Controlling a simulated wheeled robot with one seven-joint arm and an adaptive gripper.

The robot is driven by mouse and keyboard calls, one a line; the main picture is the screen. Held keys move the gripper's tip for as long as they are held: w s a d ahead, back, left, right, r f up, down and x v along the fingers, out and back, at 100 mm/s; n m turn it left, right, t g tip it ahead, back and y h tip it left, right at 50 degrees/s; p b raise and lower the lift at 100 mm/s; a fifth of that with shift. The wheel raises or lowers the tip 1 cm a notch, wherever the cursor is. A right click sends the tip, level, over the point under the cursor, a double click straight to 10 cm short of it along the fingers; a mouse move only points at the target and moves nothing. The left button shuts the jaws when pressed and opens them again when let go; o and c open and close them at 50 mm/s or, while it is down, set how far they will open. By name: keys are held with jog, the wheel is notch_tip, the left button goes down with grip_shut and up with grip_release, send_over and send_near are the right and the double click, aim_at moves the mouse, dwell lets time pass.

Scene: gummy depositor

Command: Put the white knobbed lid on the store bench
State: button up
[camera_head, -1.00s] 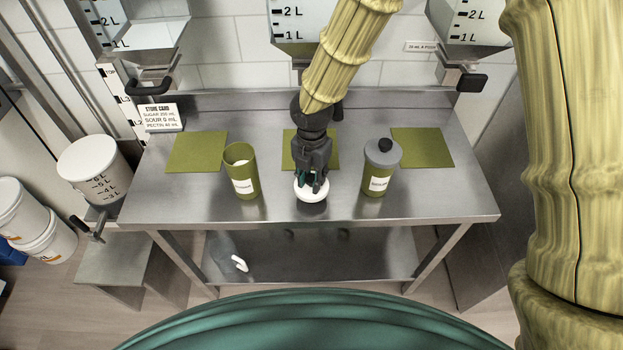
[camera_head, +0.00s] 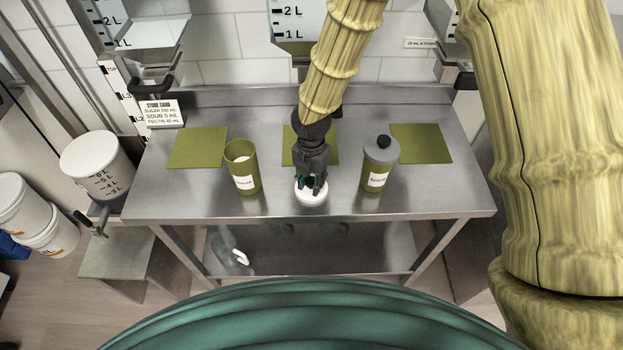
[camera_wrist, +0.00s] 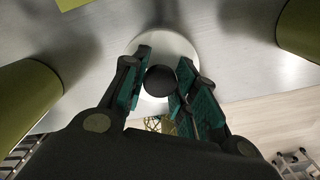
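The white knobbed lid (camera_head: 311,195) is at the front middle of the steel store bench (camera_head: 285,208), between two olive canisters. In the wrist view the lid (camera_wrist: 180,50) is a white disc with a round black knob (camera_wrist: 160,81). My gripper (camera_head: 311,183) is above the lid, pointing down. In the wrist view my gripper's teal finger pads (camera_wrist: 162,78) are on both sides of the knob, closed on it. The lid is very low over the bench; whether it touches the bench I cannot tell.
An open olive canister (camera_head: 243,172) with white contents stands left of the lid. A canister with a grey lid (camera_head: 378,170) stands right. Olive mats (camera_head: 198,147) lie behind, and a store card (camera_head: 161,113) stands at the back left. The bench's front edge is close to the lid.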

aim_at(311, 181)
jog(key=o, duration=0.3)
jog(key=shift+r, duration=0.15)
notch_tip(311, 181, up, 12)
jog(key=b, duration=0.2)
jog(key=shift+b, duration=0.3)
